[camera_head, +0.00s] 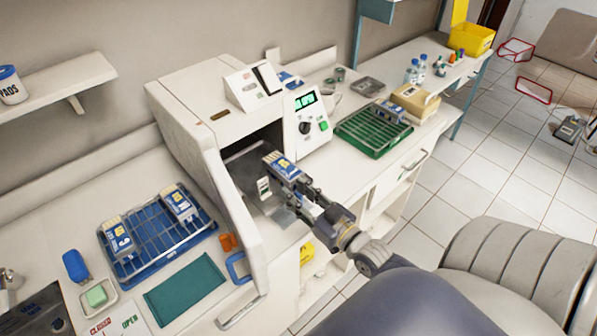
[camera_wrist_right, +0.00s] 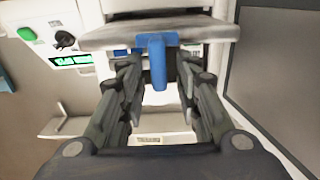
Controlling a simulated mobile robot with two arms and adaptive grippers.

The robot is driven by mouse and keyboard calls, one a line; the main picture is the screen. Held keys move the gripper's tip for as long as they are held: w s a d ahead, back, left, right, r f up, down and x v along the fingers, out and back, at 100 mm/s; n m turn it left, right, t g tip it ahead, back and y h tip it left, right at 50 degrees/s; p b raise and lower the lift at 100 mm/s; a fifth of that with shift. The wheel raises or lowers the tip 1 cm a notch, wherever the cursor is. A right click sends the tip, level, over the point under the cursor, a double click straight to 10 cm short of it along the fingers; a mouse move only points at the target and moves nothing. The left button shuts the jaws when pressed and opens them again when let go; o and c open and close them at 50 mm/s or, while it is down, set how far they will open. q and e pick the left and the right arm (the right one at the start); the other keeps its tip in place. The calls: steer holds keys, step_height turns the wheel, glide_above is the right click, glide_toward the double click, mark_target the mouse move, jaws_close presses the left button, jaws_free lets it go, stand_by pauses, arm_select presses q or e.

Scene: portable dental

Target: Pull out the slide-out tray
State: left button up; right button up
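The white sterilizer (camera_head: 185,105) stands on the counter with its door (camera_head: 232,220) swung open to the left. The slide-out tray shows in the right wrist view as a grey plate (camera_wrist_right: 110,36) at the chamber mouth, with a blue handle (camera_wrist_right: 157,62) on its front edge. In the head view, a blue-and-white pack (camera_head: 283,165) appears at the tray, which is mostly hidden. My right gripper (camera_head: 303,197) is in front of the opening. In the right wrist view its open fingers (camera_wrist_right: 160,80) stand on either side of the handle, with gaps visible. My left gripper is out of view.
A blue wire rack (camera_head: 165,243) with similar packs and a teal mat (camera_head: 185,289) lie on the left counter. A green rack (camera_head: 374,142) stands right of the sterilizer. The open door bounds the left side. A grey dental chair (camera_head: 510,265) fills the lower right.

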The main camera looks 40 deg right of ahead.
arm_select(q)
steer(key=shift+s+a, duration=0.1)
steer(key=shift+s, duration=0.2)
arm_select(e)
steer(key=shift+s, duration=0.5)
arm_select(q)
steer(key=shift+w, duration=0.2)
arm_select(e)
steer(key=s+d, duration=0.1)
steer(key=s, duration=1)
